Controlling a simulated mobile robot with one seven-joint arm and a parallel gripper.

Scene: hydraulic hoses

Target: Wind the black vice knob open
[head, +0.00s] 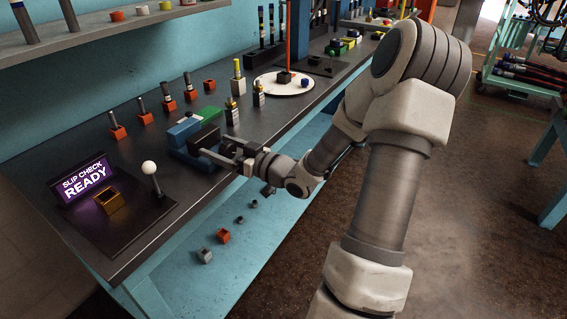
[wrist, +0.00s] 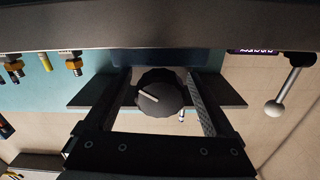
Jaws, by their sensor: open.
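The black vice knob (wrist: 160,93) shows in the wrist view as a ridged round knob with a light pointer line on its face. The line points to the upper left. My gripper (wrist: 160,100) is open, with one finger on each side of the knob and a visible gap on both sides. In the head view my gripper (head: 222,158) reaches the front of the blue vice (head: 184,132) at the bench edge. There the knob is hidden behind my gripper.
A sign reading "SLIP CHECK READY" (head: 82,182) and a white-balled lever (head: 150,169) stand left of the vice. Several orange-based fittings stand behind it. A white round plate (head: 283,84) lies farther along the bench. Small blocks lie on the lower shelf (head: 222,262).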

